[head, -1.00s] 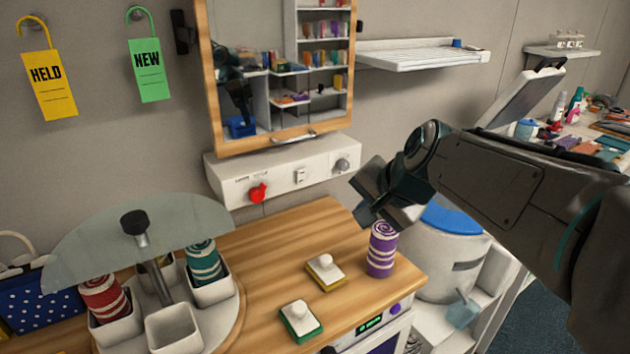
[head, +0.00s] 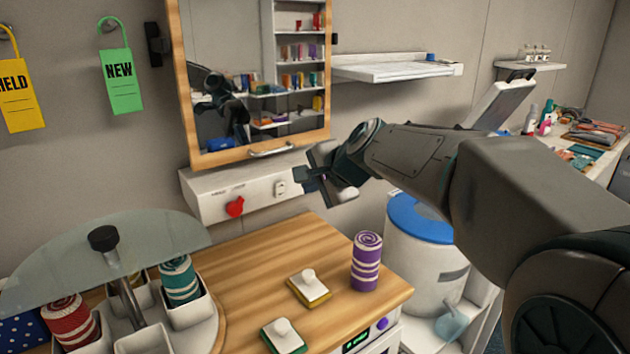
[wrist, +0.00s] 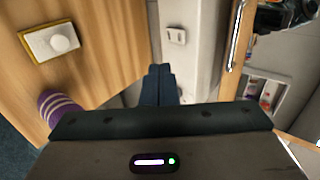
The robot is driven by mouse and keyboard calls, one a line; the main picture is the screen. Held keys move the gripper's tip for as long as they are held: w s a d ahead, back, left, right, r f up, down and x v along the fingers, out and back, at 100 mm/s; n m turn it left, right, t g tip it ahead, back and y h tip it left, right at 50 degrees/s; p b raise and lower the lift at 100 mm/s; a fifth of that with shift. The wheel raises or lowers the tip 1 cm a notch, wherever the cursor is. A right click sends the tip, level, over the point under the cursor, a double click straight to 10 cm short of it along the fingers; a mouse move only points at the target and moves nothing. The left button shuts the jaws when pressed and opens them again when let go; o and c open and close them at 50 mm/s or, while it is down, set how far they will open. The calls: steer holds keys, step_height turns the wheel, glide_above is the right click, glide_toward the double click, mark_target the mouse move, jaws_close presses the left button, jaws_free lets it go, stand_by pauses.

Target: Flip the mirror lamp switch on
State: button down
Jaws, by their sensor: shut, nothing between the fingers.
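A white control panel (head: 210,205) is fixed to the wall under the wood-framed mirror (head: 250,75). A small pale switch (head: 280,187) sits on its front, right of a red knob (head: 235,207). The switch also shows in the wrist view (wrist: 176,36), ahead of the fingertips; I cannot tell which way it is set. My gripper (head: 303,180) is shut and empty, just right of the switch and apparently apart from it. In the wrist view its closed fingers (wrist: 160,70) point toward the panel. My gripper hides the panel's right end in the head view.
The wooden counter (head: 250,260) below holds a purple striped roll (head: 367,262) and two white-knobbed blocks. A carousel with a glass top (head: 60,260) stands left. A white bin with a blue lid (head: 420,220) stands right. The mirror's handle (head: 270,150) juts out above the panel.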

mark_target(283, 187)
steer(key=shift+w+a+f+p, duration=0.25)
steer(key=shift+w+a+f, duration=0.25)
steer(key=shift+w+a, duration=0.5)
steer(key=shift+w+a+f+p, duration=0.2)
steer(key=shift+w+a+f, duration=0.4)
steer(key=shift+w, duration=0.75)
steer(key=shift+w+a+f+p, duration=0.25)
steer(key=shift+w+a+f, duration=0.15)
steer(key=shift+w+a, duration=0.65)
steer(key=shift+w+d, duration=0.2)
steer(key=shift+d, duration=0.05)
